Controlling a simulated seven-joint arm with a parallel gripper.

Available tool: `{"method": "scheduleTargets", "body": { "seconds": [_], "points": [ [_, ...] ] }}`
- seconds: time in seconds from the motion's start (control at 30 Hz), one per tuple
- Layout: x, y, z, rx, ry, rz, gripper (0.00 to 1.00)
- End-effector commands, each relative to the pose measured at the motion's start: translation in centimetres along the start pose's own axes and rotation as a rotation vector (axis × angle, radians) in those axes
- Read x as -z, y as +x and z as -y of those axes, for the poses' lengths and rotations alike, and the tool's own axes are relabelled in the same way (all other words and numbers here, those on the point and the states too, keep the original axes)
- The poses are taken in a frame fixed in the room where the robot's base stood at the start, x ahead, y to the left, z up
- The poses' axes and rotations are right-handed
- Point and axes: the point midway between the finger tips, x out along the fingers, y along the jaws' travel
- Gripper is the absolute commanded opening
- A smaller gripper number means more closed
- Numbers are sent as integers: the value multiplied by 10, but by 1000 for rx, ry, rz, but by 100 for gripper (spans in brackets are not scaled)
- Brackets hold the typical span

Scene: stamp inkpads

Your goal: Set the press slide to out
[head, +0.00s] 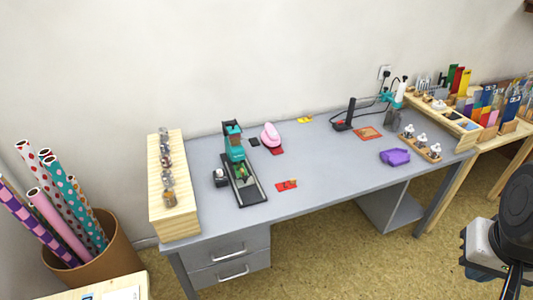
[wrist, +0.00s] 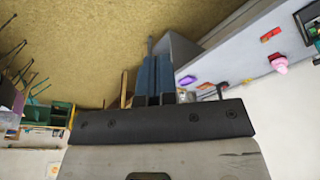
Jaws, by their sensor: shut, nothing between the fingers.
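The press (head: 234,148) stands on the left part of the grey desk, with a teal body and a black top. Its long black base (head: 251,193) runs toward the desk's front edge, with a small green and brown piece on it below the teal head. The slide's exact position is too small to tell. The press also shows, cut off, at the right edge of the wrist view (wrist: 307,20). My gripper (wrist: 160,98) is shut and empty, its fingers together in the wrist view. In the head view my arm is at the lower right, far from the press.
Near the press are a small dark box (head: 220,177), a pink stamp-like object (head: 270,135) and a red card (head: 286,185). A wooden rack (head: 172,205) stands left. A purple object (head: 395,157) lies right. The desk's (head: 335,170) middle is mostly clear.

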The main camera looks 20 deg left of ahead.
Motion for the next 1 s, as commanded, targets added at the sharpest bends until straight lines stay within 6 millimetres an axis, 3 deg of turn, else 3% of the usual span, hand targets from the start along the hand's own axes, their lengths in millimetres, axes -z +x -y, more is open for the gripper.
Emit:
{"method": "scheduleTargets", "body": {
  "seconds": [0.03, 0.33, 0.67, 1.0],
  "points": [
    [0, 0, 0, 0, 0, 0, 6],
    [14, 0, 6, 4, -11, 5, 50],
    [69, 3, 35, 20, -50, 31, 50],
    [134, 17, 82, 36, -97, 58, 50]
  ]
}}
